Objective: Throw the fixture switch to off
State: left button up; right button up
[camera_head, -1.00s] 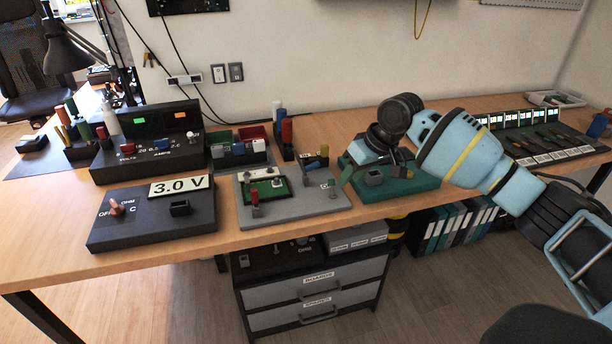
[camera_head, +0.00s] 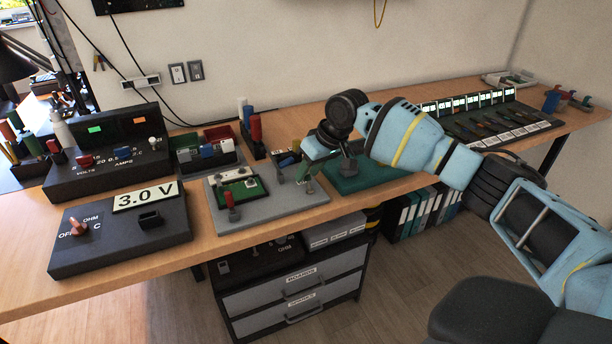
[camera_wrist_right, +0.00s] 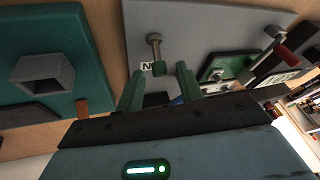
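The fixture is a grey plate (camera_head: 265,218) with a green circuit board (camera_head: 243,190), in the middle of the bench. My right gripper (camera_head: 306,170) is over the plate's right part and hides most of the switch in the head view. In the right wrist view the gripper (camera_wrist_right: 160,70) is open, with its green fingers either side of the lever tip; I see no clear contact. My left gripper is out of view.
A black 3.0 V meter box (camera_head: 120,235) stands left of the fixture. A red-topped post (camera_head: 230,203) rises from the plate's front left. A teal base (camera_head: 375,175) sits close on the right, partly under my right arm. Small bins (camera_head: 205,155) stand behind.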

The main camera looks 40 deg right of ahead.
jog(key=shift+x, duration=0.9)
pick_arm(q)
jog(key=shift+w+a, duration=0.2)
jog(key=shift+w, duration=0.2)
pick_arm(e)
grip_shut()
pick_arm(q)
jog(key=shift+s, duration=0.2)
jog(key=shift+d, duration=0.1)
